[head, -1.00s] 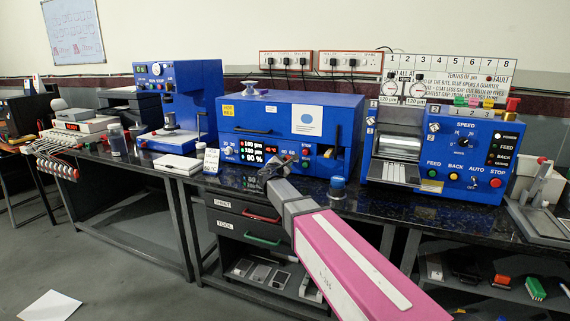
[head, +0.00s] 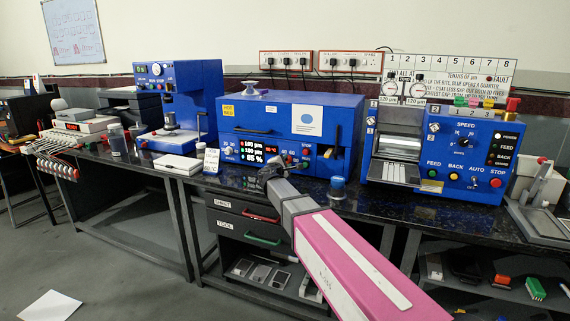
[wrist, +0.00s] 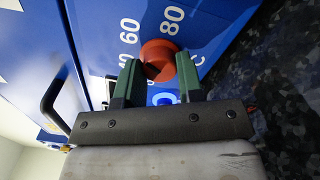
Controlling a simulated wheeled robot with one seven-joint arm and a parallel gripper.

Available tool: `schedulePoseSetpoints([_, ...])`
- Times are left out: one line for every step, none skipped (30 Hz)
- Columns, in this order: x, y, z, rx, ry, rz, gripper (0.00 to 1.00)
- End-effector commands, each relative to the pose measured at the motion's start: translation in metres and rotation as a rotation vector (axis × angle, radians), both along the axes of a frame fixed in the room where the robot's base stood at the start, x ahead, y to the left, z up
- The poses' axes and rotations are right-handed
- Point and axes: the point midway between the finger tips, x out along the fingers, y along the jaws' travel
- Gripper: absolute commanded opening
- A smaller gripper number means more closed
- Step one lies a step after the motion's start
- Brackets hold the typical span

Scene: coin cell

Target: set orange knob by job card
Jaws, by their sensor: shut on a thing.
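The orange knob (wrist: 158,55) shows in the wrist view, on a blue panel with printed numbers 60 and 80 beside it. My gripper (wrist: 160,72) is shut on the knob, with a green finger on each side. In the head view, my gripper (head: 268,172) reaches the front of the middle blue machine (head: 250,112) and hides the knob. That machine's display (head: 250,152) seems to read 100 µm on two lines and 85 % below.
A blue-capped jar (head: 337,187) stands on the dark bench just right of my gripper. Another blue machine (head: 450,155) with its own knobs is at right, and a blue press (head: 180,95) at left. A white flat box (head: 178,163) lies left of the card.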

Motion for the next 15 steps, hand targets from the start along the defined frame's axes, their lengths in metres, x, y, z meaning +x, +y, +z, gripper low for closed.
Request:
schedulePoseSetpoints([-0.0004, -0.0004, -0.0003, 0.000, 0.000, -0.001, 0.11])
schedulePoseSetpoints([-0.0004, -0.0004, -0.0003, 0.000, 0.000, -0.001, 0.11])
schedulePoseSetpoints([-0.0004, -0.0004, -0.0003, -0.001, 0.001, -0.001, 0.47])
schedulePoseSetpoints([-0.0004, -0.0003, -0.0004, -0.001, 0.001, -0.001, 0.57])
schedulePoseSetpoints([-0.0004, -0.0003, -0.0004, -0.001, 0.001, -0.001, 0.60])
schedulePoseSetpoints([-0.0004, -0.0002, -0.0003, -0.001, 0.001, 0.000, 0.60])
schedulePoseSetpoints([-0.0004, -0.0002, -0.0003, -0.001, 0.001, 0.000, 0.60])
schedulePoseSetpoints([-0.0003, -0.0003, -0.0003, -0.001, 0.001, 0.000, 0.60])
schedulePoseSetpoints([-0.0003, -0.0002, -0.0002, -0.002, 0.002, 0.000, 0.60])
schedulePoseSetpoints([-0.0003, -0.0001, -0.0002, -0.002, 0.002, 0.000, 0.60])
schedulePoseSetpoints([-0.0003, -0.0001, -0.0002, -0.002, 0.002, 0.000, 0.60])
schedulePoseSetpoints([-0.0005, -0.0002, -0.0002, -0.002, 0.002, 0.000, 0.60])
schedulePoseSetpoints([-0.0009, 0.0001, -0.0001, -0.002, 0.001, 0.000, 0.60])
schedulePoseSetpoints([-0.0020, 0.0003, -0.0001, -0.002, 0.001, 0.000, 0.60])
schedulePoseSetpoints([-0.0043, 0.0010, -0.0001, -0.002, 0.001, 0.000, 0.60])
